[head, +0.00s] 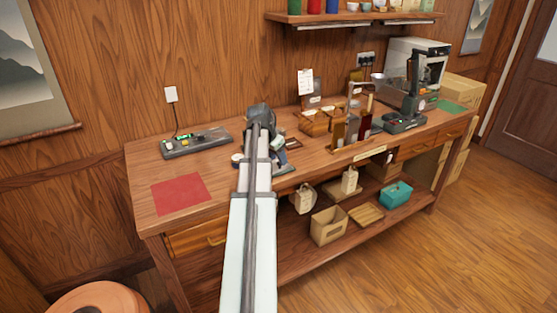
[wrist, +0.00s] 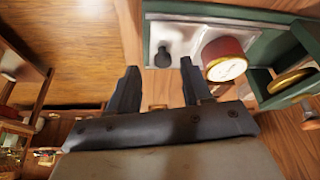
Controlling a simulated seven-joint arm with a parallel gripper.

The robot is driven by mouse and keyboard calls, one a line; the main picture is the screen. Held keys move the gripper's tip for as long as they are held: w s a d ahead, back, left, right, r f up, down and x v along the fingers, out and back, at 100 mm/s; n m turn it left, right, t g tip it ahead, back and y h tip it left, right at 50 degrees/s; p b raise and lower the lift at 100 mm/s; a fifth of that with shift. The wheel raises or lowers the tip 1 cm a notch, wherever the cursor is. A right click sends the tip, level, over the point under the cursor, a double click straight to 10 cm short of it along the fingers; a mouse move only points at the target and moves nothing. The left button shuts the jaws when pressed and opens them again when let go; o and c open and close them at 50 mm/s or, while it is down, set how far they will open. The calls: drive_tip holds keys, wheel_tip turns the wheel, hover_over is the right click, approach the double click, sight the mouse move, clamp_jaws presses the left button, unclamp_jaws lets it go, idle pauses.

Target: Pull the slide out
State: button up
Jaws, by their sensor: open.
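In the wrist view a pale metal slide (wrist: 185,36) lies in a dark green frame (wrist: 240,14). A dark knob (wrist: 163,57) stands on the slide near its edge. A round red piece with a pale gold face (wrist: 224,60) sits at the slide's right side. My gripper (wrist: 159,76) is open and empty, its fingers pointing toward the frame. The knob appears between the two fingertips in the picture; I cannot tell whether either finger touches it. In the head view my arm hides most of this device; only part of its green base (head: 284,169) shows.
A gold disc (wrist: 291,82) lies in a green compartment right of the slide. On the bench are a red mat (head: 181,194), a grey control box (head: 196,142) at left, and a wooden rack (head: 352,142) and dark stand (head: 405,121) at right. Bench room is clear around the mat.

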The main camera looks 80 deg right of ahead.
drive_tip(key=v, duration=1.2)
idle(0.3)
